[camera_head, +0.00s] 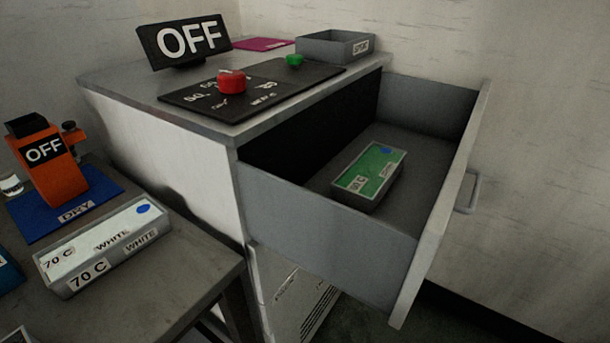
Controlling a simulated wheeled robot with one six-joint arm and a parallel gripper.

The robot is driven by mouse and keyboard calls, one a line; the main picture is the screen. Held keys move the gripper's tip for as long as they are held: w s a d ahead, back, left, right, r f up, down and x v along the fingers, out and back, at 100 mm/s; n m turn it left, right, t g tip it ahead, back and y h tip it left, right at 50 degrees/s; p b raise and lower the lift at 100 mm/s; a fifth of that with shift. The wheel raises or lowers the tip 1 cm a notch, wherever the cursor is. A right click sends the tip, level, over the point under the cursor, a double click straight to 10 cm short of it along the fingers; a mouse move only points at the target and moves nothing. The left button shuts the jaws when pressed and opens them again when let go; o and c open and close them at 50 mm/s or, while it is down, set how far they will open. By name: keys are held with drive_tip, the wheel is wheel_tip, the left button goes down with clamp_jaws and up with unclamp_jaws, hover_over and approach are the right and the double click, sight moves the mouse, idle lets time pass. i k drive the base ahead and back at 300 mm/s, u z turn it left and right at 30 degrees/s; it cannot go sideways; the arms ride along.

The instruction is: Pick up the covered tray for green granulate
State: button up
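A small grey tray with a green top (369,173) lies inside the open drawer (330,228) of the white cabinet. Its top carries a blue dot and a white label. A label on its front side seems to read 50 C, though it is hard to make out. The tray sits on the drawer floor, apart from the drawer walls. My gripper does not show in this view.
The drawer front (441,215) with its handle (468,193) stands out to the right. The cabinet top holds an OFF sign (187,41), a black button panel (250,87) and an empty grey tray (335,47). A white-topped 70 C tray (103,245) and an orange device (52,168) stand on the left table.

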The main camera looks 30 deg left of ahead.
sight(363, 184)
drive_tip(key=u, duration=0.65)
drive_tip(key=i, duration=0.75)
